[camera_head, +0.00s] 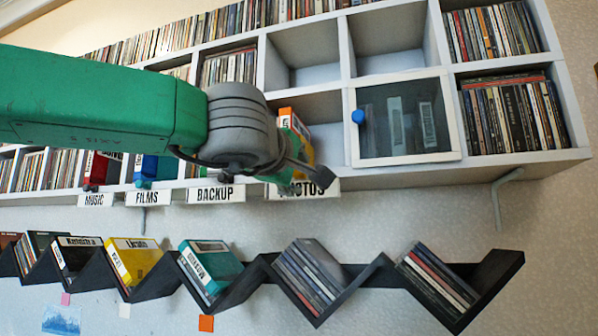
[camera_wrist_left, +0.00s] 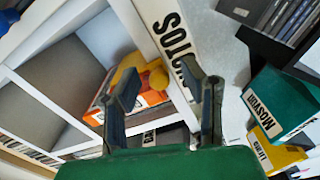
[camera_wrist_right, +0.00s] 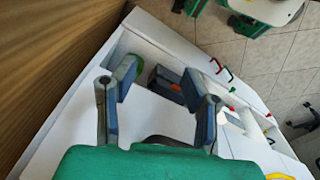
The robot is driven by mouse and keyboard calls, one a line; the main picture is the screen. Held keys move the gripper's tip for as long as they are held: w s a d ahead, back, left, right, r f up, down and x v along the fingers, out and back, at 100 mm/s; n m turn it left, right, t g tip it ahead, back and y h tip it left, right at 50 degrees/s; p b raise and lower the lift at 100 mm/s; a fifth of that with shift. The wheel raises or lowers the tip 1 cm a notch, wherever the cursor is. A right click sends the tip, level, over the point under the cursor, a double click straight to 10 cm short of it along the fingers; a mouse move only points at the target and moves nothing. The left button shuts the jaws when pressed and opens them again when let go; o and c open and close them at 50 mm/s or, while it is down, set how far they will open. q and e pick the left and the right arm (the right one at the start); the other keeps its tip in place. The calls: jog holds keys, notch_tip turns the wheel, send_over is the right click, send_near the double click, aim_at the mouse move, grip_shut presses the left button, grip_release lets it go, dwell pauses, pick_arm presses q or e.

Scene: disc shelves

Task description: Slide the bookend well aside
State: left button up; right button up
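The yellow bookend with its round knob (camera_wrist_left: 158,78) is in the PHOTOS compartment in the left wrist view, against an orange-and-white case (camera_wrist_left: 150,98). In the head view the yellow piece (camera_head: 302,148) shows partly behind my left gripper (camera_head: 312,178), at the compartment's front edge. In its wrist view, my left gripper (camera_wrist_left: 168,92) is open, with the knob showing between its fingers. One finger overlaps the yellow piece; I cannot tell whether they touch. My right gripper (camera_wrist_right: 155,92) is open and empty, away from the shelves.
A glass door with a blue knob (camera_head: 358,116) closes the compartment to the right. A black zigzag shelf (camera_head: 375,275) with cases hangs below. A white surface (camera_wrist_right: 70,125) lies under my right gripper.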

pick_arm(q)
jog(key=shift+w+a, duration=0.1)
jog(key=shift+w, duration=0.35)
jog(key=shift+d, duration=0.2)
grip_shut()
jog(key=d, duration=0.2)
jog(key=s+d+p, duration=0.1)
jog(key=d, duration=0.1)
jog(key=shift+s+f, duration=0.1)
jog(key=shift+s, duration=0.1)
grip_release()
jog(key=shift+w+a, duration=0.1)
